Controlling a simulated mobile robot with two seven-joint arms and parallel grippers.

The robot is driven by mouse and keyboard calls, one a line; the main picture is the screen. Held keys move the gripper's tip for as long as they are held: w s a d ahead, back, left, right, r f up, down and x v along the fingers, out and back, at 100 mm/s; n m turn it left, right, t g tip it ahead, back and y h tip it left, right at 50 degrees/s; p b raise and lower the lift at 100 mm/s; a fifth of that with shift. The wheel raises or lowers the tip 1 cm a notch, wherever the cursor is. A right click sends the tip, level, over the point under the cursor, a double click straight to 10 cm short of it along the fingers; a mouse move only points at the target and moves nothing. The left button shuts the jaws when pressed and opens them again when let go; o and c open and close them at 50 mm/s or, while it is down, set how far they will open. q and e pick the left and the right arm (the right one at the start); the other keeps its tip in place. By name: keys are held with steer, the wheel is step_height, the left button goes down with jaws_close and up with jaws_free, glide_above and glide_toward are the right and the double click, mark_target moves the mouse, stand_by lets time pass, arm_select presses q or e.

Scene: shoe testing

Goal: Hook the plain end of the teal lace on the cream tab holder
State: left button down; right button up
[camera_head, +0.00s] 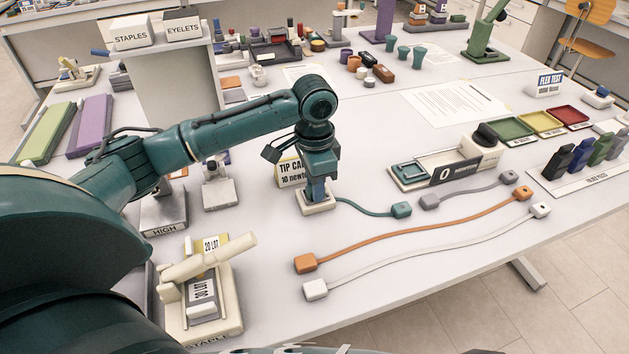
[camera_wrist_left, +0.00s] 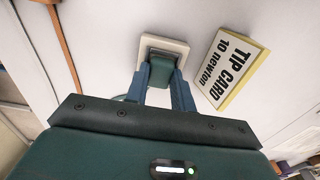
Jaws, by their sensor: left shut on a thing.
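My left gripper (camera_head: 318,190) points down at the cream tab holder (camera_head: 312,211), a small square base on the table. It is shut on a teal end piece of the teal lace (camera_head: 372,212), which sits over the cream base. In the left wrist view the two blue fingertips (camera_wrist_left: 162,82) flank the teal end piece (camera_wrist_left: 162,58), with the cream tab holder's rim (camera_wrist_left: 183,46) around it. Whether the end is hooked is hidden by the fingers. The lace's other end, a teal block (camera_head: 401,209), lies on the table to the right. My right gripper is not in view.
The TIP CARD sign (camera_head: 291,172) stands close behind the holder; it also shows in the left wrist view (camera_wrist_left: 229,65). Grey (camera_head: 470,193), orange (camera_head: 420,228) and white (camera_head: 430,254) laces lie to the right. A stapler (camera_head: 205,295) is front left. A tester (camera_head: 440,168) stands right.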

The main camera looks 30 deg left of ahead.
arm_select(q)
steer(key=shift+s+f, duration=0.2)
steer(key=shift+f, duration=0.35)
steer(key=c, duration=1.1)
jaws_free()
steer(key=shift+d+f, duration=0.1)
steer(key=shift+c, duration=0.2)
steer(key=shift+o, duration=0.2)
steer(key=shift+d, duration=0.1)
step_height(320, 180, up, 14)
steer(key=shift+w+a+r+p, duration=0.25)
steer(key=shift+a+p, duration=0.05)
steer(key=shift+a, duration=0.15)
